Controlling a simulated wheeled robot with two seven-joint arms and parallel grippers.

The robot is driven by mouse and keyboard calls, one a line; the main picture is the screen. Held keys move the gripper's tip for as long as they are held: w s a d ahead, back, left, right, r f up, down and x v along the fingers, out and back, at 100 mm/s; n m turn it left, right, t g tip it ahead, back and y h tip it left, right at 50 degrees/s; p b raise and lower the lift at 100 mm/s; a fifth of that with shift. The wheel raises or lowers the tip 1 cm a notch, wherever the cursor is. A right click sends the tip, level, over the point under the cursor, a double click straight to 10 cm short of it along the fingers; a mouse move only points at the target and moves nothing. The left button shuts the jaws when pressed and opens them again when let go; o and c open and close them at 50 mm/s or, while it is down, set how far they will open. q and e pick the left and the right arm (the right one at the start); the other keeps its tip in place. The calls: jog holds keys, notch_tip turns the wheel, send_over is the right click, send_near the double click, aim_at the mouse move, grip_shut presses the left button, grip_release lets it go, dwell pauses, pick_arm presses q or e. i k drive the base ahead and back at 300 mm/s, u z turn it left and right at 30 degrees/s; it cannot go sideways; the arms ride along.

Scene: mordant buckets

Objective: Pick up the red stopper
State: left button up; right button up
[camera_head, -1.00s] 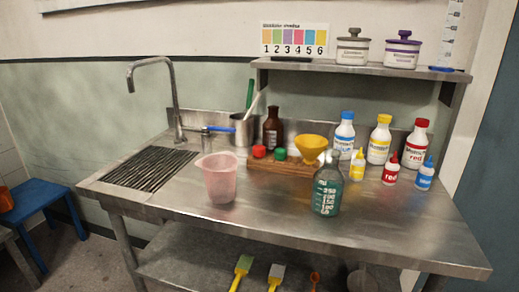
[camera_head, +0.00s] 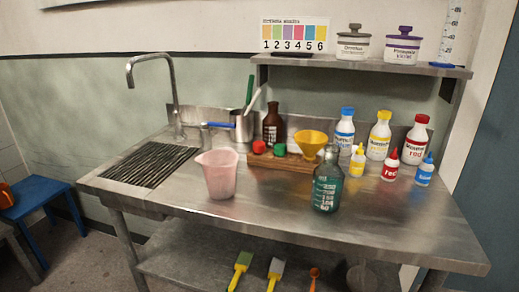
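The red stopper (camera_head: 259,147) sits at the left end of a low wooden rack (camera_head: 285,165) on the steel table. A green stopper (camera_head: 280,150) is just to its right in the same rack. A yellow funnel (camera_head: 311,141) stands at the rack's right end. The pink translucent jug (camera_head: 218,174) is in front and to the left of the red stopper. Neither of my grippers is in view.
A dark green glass bottle (camera_head: 327,184) stands in front of the rack. A brown bottle (camera_head: 273,125) and a metal pot (camera_head: 243,128) are behind it. Several dye bottles (camera_head: 379,136) stand at the right. The table's front right (camera_head: 400,225) is clear.

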aim_at(258, 147)
jog(key=u, duration=2.1)
jog(key=i, duration=1.1)
jog(key=z, duration=3.7)
